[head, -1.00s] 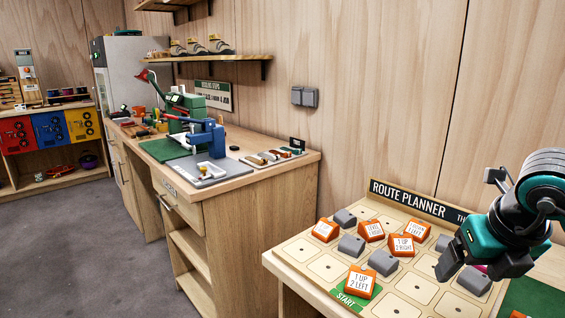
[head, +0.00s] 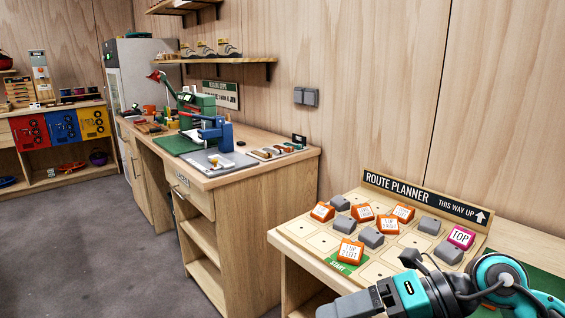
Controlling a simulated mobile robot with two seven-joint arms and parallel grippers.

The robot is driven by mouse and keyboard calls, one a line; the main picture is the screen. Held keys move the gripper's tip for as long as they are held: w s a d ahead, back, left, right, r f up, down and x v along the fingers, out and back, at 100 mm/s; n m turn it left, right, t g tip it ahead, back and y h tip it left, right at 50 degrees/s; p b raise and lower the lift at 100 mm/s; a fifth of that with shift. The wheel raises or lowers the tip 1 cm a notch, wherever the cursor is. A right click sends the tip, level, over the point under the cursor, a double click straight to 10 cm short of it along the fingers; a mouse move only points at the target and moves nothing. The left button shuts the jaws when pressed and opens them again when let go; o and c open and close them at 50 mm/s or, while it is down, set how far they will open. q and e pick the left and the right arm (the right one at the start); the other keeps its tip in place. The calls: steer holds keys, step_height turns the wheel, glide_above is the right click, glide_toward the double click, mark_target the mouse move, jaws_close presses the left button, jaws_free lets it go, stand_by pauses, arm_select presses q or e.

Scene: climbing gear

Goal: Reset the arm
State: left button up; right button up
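My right arm comes in from the lower right, teal and dark grey. Its gripper (head: 345,305) points left, low in front of the route planner board (head: 300,240), partly cut off by the bottom edge. Whether its fingers are open or shut is unclear. No object shows in it. My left arm is not in view. The board holds orange blocks with text, such as the one (head: 350,250) on the green start cell, several grey blocks (head: 370,237) and a magenta TOP block (head: 461,237).
A wooden workbench (head: 250,172) with a blue press (head: 217,133), a green machine and a red lamp stands left of the board. Shoes sit on a wall shelf (head: 225,60). The grey floor (head: 100,240) at left is clear.

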step_height(320, 180, up, 3)
steer(key=w+a+m+t+y+p, duration=0.1)
steer(key=w+a+m+t+y, duration=0.1)
steer(key=m+t+y, duration=0.6)
steer(key=w+d+f+m+t+h, duration=0.1)
steer(key=d+f+m+t+h, duration=0.3)
steer(key=m, duration=0.3)
steer(key=w+d+f+m+t+h, duration=0.1)
steer(key=w+f+m+t+h, duration=0.1)
steer(key=m+t+h, duration=0.45)
steer(key=s+d+f+m+g+h+p, duration=0.1)
steer(key=s+d+f+m+g+h, duration=0.15)
steer(key=f+m, duration=0.25)
steer(key=s+d+f+m+g+h+p, duration=0.1)
steer(key=d+f+m+h, duration=0.1)
steer(key=f+m+h, duration=0.3)
steer(key=s+d+f+m+g, duration=0.1)
steer(key=s+f+m+g, duration=0.2)
steer(key=s+f, duration=0.5)
step_height(320, 180, down, 4)
steer(key=shift+s+r+g+h, duration=0.15)
steer(key=shift+r+g+h, duration=0.2)
steer(key=shift+g, duration=0.55)
steer(key=shift+f, duration=0.1)
